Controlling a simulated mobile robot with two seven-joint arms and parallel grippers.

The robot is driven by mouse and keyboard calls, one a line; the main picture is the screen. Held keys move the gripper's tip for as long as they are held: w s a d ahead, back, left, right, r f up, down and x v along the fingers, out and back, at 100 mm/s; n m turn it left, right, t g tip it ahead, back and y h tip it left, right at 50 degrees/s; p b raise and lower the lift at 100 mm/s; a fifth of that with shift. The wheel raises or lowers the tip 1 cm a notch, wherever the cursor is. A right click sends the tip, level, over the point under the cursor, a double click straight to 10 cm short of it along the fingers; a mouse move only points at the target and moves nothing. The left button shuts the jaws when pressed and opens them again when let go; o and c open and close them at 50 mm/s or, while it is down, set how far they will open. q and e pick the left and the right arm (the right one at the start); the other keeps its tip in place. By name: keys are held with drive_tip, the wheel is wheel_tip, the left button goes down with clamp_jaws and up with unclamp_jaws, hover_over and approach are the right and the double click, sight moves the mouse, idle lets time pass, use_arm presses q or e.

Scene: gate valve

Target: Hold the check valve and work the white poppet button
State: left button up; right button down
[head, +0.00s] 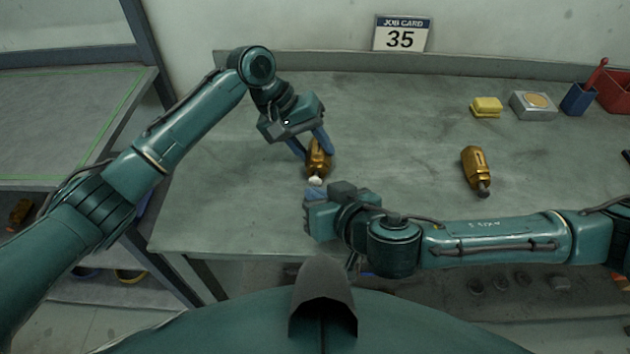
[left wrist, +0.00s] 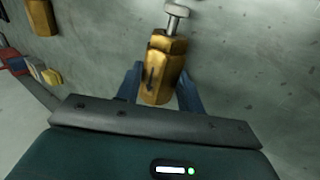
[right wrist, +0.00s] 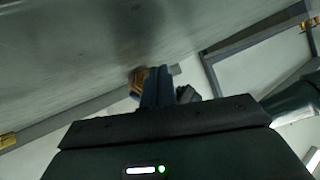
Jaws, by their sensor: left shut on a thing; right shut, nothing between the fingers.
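My left gripper (head: 314,148) is shut on the brass check valve (head: 319,160) and holds it with its white poppet button (head: 316,181) towards the robot. In the left wrist view the valve (left wrist: 163,62) sits between the blue fingers, a dark arrow on its side, and the pale button (left wrist: 177,9) sticks out on a stem. My right gripper (head: 315,193) is shut and empty, its blue fingertips just in front of the button. In the right wrist view its closed fingers (right wrist: 157,85) partly cover the valve (right wrist: 138,78). I cannot tell whether they touch the button.
A second brass valve (head: 475,168) with a dark end lies on the bench (head: 400,130) to the right. A yellow sponge (head: 486,107), a metal box (head: 534,105), a blue cup (head: 578,98) and a red bin (head: 615,92) stand at the back right. The middle bench is clear.

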drive_tip(key=shift+w, duration=0.75)
idle(0.6)
drive_tip(key=shift+s, duration=1.15)
use_arm(q)
drive_tip(key=shift+r, duration=0.1)
use_arm(e)
drive_tip(key=shift+s+a, duration=0.15)
drive_tip(key=shift+s, duration=1.15)
drive_tip(key=shift+s+a, duration=0.1)
drive_tip(key=shift+s, duration=1.15)
use_arm(q)
drive_tip(key=o, duration=1.1)
drive_tip(key=shift+o, duration=0.2)
